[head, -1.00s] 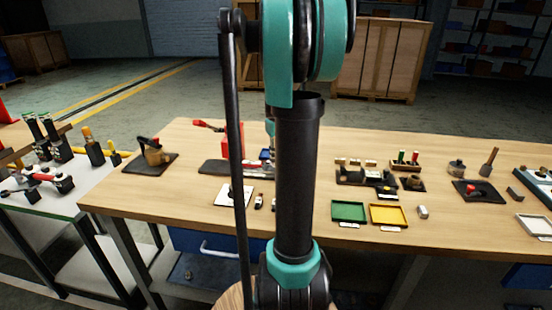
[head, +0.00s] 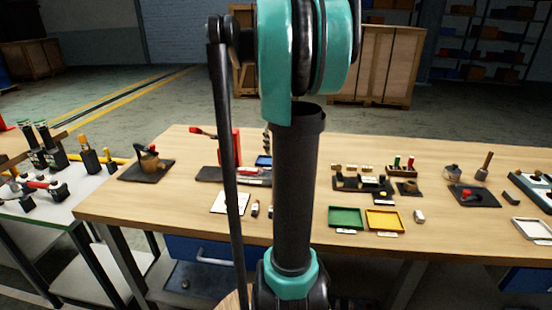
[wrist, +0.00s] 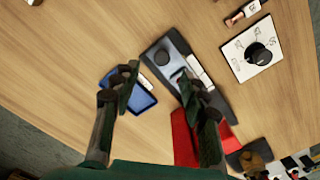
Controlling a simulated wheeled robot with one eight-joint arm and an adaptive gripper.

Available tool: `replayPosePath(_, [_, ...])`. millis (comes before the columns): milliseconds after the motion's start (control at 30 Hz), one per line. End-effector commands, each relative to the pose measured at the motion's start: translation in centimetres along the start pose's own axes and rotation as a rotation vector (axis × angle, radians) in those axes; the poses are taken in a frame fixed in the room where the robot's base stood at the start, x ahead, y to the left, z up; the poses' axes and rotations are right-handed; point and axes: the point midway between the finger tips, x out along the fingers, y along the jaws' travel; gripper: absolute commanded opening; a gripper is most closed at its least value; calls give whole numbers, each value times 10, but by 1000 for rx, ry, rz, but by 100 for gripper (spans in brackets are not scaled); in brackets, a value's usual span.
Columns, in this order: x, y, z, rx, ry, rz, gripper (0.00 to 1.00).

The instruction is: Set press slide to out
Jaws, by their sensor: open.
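The press has a red frame (head: 236,147) with a red handle (head: 203,131) on a dark base (head: 207,174) at the left part of the wooden bench. My gripper (wrist: 160,85) is open and empty. Its right finger overlaps the press base in the picture; contact cannot be told. The left finger overlaps a blue tray (wrist: 143,101). Fingers and red body hide parts of the press.
A white card with a black knob (wrist: 257,54) lies beyond the press base. Green (head: 345,217) and yellow (head: 384,220) trays stand right of my arm. Bare wood lies left of the blue tray.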

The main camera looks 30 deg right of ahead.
Motion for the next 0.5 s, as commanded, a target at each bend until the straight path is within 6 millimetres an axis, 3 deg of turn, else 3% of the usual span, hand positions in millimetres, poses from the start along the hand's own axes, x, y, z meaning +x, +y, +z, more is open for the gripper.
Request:
replayPosePath(200, [-32,0,0,0,0,0,44])
replayPosePath(500, [-42,0,0,0,0,0,44])
